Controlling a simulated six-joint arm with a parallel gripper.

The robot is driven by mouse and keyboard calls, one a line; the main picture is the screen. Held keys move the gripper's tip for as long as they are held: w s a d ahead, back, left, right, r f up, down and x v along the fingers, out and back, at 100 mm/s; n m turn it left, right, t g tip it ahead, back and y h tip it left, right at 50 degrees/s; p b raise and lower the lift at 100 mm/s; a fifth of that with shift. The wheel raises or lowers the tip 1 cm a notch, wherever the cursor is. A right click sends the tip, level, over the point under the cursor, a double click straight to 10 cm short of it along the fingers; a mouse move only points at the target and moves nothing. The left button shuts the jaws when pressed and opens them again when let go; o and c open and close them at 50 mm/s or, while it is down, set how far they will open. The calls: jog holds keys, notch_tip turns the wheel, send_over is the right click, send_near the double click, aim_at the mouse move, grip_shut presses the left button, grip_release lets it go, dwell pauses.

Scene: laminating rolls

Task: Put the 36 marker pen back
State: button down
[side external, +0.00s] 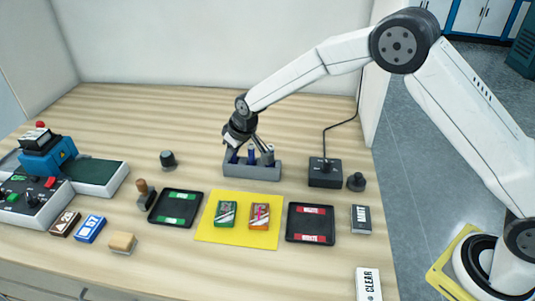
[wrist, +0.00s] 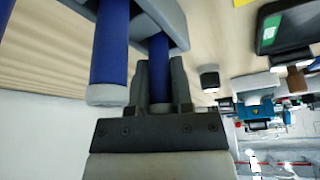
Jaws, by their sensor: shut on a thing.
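A grey pen holder (side external: 252,170) stands at the back middle of the table with blue marker pens upright in it. My gripper (side external: 233,147) is at its left end, pointing down. In the wrist view my gripper (wrist: 160,88) is shut on a blue marker pen (wrist: 161,107), which the fingers partly hide. Another blue pen (wrist: 110,45) with a grey end stands beside it, and the holder (wrist: 168,18) shows beyond. The held pen is in line with the holder's end; I cannot tell how deep it sits. No number is readable on the pens.
A black box (side external: 325,172) with a cable stands right of the holder. A yellow mat (side external: 208,232) with two packs lies in front, between a green-labelled tray (side external: 154,217) and a red-labelled tray (side external: 290,235). A dark knob (side external: 168,160) stands to the left.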

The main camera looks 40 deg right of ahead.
jog(key=shift+f, duration=0.1)
jog(key=c, duration=0.5)
grip_release()
jog(key=shift+v, duration=6.1)
jog(key=shift+d, duration=0.1)
jog(key=s+d+f+m, duration=0.1)
jog(key=s+d, duration=0.3)
jog(key=s, duration=0.4)
jog(key=s+d+f+m+g+h, duration=0.1)
jog(key=s+d+f, duration=0.1)
jog(key=s+d, duration=0.3)
jog(key=s+d+f+m, duration=0.1)
jog(key=s+d, duration=0.3)
jog(key=s, duration=0.9)
jog(key=shift+d+f+m+g, duration=0.25)
jog(key=shift+f+m+g, duration=0.15)
jog(key=shift+f, duration=0.45)
